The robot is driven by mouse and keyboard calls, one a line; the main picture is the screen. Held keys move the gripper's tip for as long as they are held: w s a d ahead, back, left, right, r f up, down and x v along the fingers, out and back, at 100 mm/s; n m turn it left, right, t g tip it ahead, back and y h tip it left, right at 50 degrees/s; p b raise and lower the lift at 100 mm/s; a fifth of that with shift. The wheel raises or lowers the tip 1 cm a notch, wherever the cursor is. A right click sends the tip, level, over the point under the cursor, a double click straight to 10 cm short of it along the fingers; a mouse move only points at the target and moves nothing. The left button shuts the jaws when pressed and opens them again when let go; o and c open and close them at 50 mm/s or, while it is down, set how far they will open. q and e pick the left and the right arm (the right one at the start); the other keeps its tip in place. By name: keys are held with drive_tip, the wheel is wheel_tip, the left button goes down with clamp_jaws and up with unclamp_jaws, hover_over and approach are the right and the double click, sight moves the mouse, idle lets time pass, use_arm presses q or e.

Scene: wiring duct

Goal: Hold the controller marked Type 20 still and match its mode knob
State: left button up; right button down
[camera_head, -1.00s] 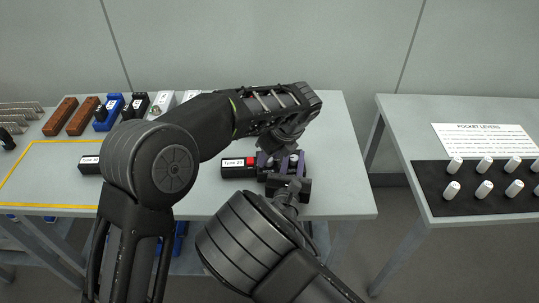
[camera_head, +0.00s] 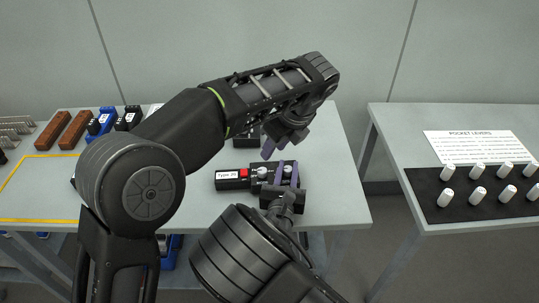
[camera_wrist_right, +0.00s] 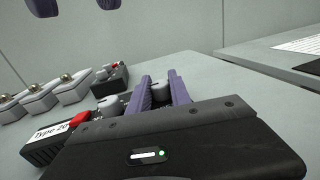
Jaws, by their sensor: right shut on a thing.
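My right gripper (camera_head: 285,173) comes in from the near side. Its purple fingers (camera_wrist_right: 162,90) are shut on the controller's right-hand knob (camera_wrist_right: 160,86). The other knob (camera_wrist_right: 108,103), nearer the red button, is free. My left gripper (camera_head: 271,148) is above and behind the controller, apart from it. Its two fingertips show spread and empty in the right wrist view (camera_wrist_right: 74,5).
A second black controller (camera_wrist_right: 110,80) stands behind, partly hidden by my left arm in the head view. Brown, blue and black blocks (camera_head: 74,130) line the back left. A yellow outline (camera_head: 30,220) marks the left. A separate right table (camera_head: 450,110) holds several white cylinders.

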use_arm(q)
drive_tip(key=shift+s+d+r, duration=0.1)
drive_tip(key=shift+s+r, duration=0.05)
drive_tip(key=shift+r, duration=0.3)
use_arm(e)
drive_tip(key=c, duration=1.1)
unclamp_jaws()
drive_tip(key=s, duration=0.4)
drive_tip(key=s+a, duration=0.1)
drive_tip(key=s, duration=0.3)
drive_tip(key=s+a, duration=0.1)
drive_tip(key=s, duration=0.2)
drive_tip(key=shift+s+a, duration=0.15)
drive_tip(key=shift+s, duration=0.25)
